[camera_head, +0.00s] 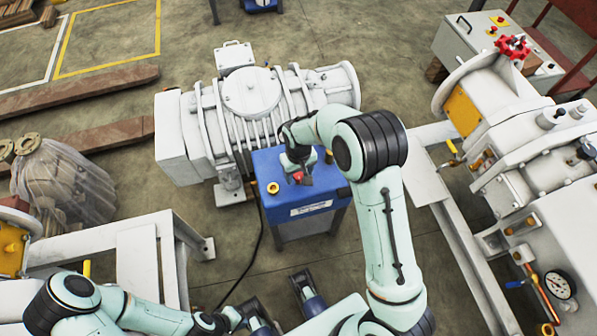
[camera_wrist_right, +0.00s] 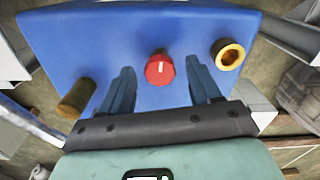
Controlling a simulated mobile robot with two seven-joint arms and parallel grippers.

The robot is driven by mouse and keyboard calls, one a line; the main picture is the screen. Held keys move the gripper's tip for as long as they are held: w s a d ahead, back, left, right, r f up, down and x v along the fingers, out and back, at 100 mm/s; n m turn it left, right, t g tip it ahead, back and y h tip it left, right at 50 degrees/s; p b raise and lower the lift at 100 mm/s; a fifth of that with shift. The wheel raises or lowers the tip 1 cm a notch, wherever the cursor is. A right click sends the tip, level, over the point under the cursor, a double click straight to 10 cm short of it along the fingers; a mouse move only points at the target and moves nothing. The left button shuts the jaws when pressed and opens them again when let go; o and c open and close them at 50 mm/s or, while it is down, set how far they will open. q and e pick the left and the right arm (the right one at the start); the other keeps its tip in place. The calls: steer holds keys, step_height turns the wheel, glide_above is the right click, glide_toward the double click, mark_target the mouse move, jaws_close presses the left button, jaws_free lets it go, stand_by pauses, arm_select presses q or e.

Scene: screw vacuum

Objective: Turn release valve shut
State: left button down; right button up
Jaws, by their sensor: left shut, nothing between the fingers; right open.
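The release valve appears to be the red round knob (camera_wrist_right: 160,68) on top of a blue box (camera_wrist_right: 75,40). A white mark on the knob points roughly up and down in the right wrist view. My right gripper (camera_wrist_right: 160,64) is open, with one finger on each side of the knob and gaps between. In the head view, my right gripper (camera_head: 300,172) is above the blue box (camera_head: 315,212), and the red knob (camera_head: 298,178) is partly covered. My left gripper (camera_head: 238,318) is shut and empty, low in the picture, away from the box.
A brass fitting (camera_wrist_right: 228,54) and a brass cylinder (camera_wrist_right: 76,98) stand on the box on either side of the knob. A big grey pump (camera_head: 250,92) is behind the box. A machine on a frame with a gauge (camera_head: 558,284) is at right. A black cable runs along the floor.

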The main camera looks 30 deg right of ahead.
steer(key=c, duration=1.1)
steer(key=shift+o, duration=0.2)
steer(key=m+p, duration=0.1)
steer(key=m, duration=0.2)
steer(key=shift+r+m, duration=0.15)
steer(key=shift+m, duration=0.15)
steer(key=m+p, duration=0.2)
steer(key=m, duration=0.2)
steer(key=shift+m, duration=0.3)
steer(key=m+p, duration=0.2)
steer(key=m, duration=0.2)
steer(key=m+p, duration=0.2)
steer(key=m, duration=0.2)
steer(key=shift+m, duration=0.3)
steer(key=shift+m+p, duration=0.3)
steer(key=shift+p, duration=0.05)
